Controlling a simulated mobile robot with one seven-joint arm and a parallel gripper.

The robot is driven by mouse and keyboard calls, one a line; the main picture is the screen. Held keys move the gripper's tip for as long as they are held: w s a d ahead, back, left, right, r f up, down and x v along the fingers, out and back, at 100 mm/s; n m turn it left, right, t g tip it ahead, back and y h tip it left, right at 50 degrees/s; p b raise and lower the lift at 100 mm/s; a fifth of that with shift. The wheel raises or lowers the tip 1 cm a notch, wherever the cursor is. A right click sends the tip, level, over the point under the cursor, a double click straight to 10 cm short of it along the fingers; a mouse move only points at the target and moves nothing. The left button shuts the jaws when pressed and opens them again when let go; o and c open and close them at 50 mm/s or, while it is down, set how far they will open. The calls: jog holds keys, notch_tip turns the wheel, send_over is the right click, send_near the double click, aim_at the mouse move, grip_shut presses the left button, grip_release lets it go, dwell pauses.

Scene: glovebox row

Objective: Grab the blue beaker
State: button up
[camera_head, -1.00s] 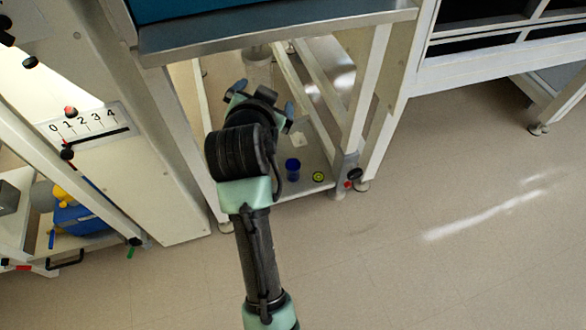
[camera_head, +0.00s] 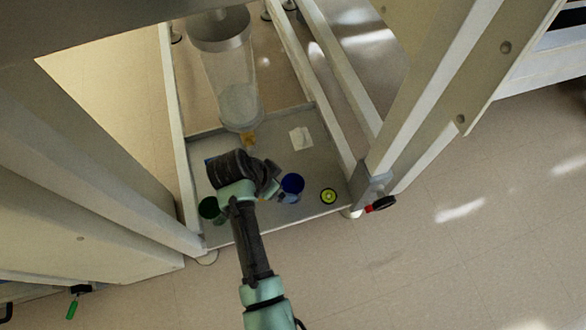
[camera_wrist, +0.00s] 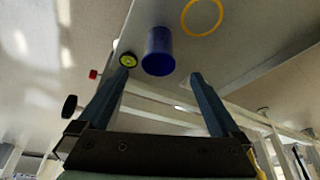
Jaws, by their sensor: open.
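The blue beaker (camera_head: 292,184) stands on the low grey shelf (camera_head: 318,214) under the bench, just right of the end of my arm in the head view. In the wrist view the beaker (camera_wrist: 158,52) appears dark blue, beyond the fingertips and between their lines. My gripper (camera_wrist: 160,75) is open, its two fingers apart with nothing between them. In the head view my wrist partly hides the gripper, and its distance from the beaker is hard to judge.
A yellow-green round item (camera_head: 328,196) lies right of the beaker. A dark green container (camera_head: 209,208) stands left of my wrist. A clear cylinder (camera_head: 230,75) hangs above the shelf's back. A bench leg (camera_head: 425,110) and a black knob (camera_head: 383,203) stand at the right.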

jog(key=f, duration=0.1)
jog(key=b, duration=0.5)
send_near(298, 190)
jog(key=b+x, duration=0.5)
jog(key=shift+w, duration=0.1)
jog(key=c, duration=1.3)
jog(key=shift+o, duration=0.2)
jog(key=shift+r, duration=0.15)
